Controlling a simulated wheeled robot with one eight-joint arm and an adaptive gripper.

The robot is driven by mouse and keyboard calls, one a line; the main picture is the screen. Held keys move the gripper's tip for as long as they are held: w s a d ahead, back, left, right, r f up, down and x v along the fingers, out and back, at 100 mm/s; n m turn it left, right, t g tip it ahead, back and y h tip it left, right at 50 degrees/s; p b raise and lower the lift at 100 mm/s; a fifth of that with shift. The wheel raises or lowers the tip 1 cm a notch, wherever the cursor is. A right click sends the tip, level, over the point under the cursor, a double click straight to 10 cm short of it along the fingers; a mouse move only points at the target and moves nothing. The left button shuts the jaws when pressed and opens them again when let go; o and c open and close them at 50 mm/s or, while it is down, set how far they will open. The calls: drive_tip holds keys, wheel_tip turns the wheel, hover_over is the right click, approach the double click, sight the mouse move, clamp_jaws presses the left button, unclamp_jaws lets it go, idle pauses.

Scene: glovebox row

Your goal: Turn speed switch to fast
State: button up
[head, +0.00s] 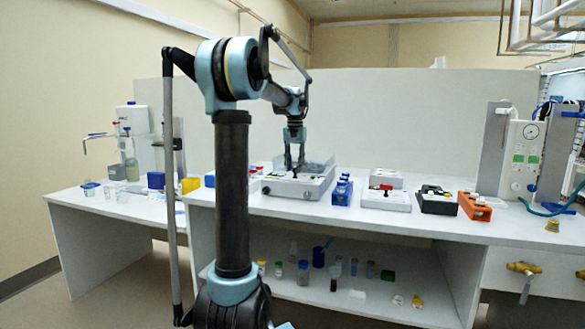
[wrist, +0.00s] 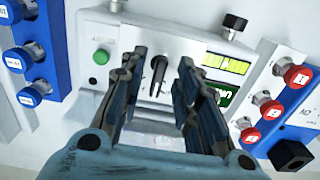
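The white instrument box (head: 298,186) stands on the bench in the head view, and its face (wrist: 185,40) fills the middle of the wrist view. A dark lever switch (wrist: 158,72) sits on that face; I take it as the speed switch, though no fast mark is readable. My gripper (wrist: 158,70) is open, with one finger on each side of the lever and gaps on both sides. In the head view my gripper (head: 294,162) points down at the box. The lever is too small to tell there.
A green button (wrist: 100,56), a yellow-green display (wrist: 226,64) and a black knob (wrist: 235,22) surround the lever. A blue rack (wrist: 45,50) of blue-capped vials stands left in the wrist view, another with red-capped vials (wrist: 270,108) right. An orange rack (head: 474,207) is farther right.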

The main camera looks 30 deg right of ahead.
wheel_tip(320, 180, up, 12)
idle(0.6)
drive_tip(key=shift+w+f, duration=0.1)
drive_tip(key=shift+f, duration=0.05)
